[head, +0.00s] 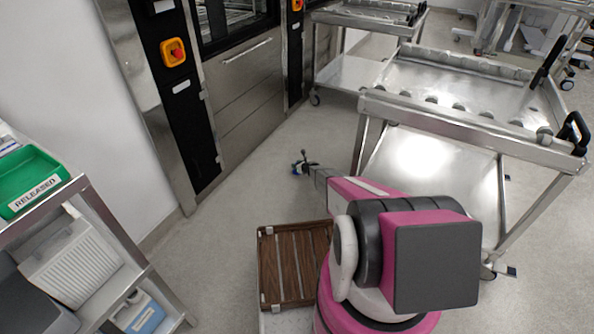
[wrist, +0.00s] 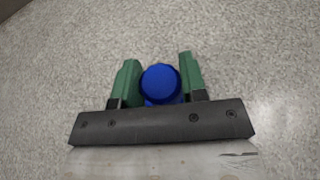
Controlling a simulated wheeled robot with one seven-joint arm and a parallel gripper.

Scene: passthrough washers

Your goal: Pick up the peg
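A blue round-ended piece, which I take to be the peg (wrist: 160,83), sits between the two green fingers of my gripper (wrist: 159,76) in the wrist view. No support under the peg is visible in the wrist view, only speckled floor.
A steel cart (head: 440,115) with a railed top stands on the right. Steel washers (head: 240,85) line the back left wall. A shelf rack with a green bin (head: 32,180) labelled RELEASED stands at left.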

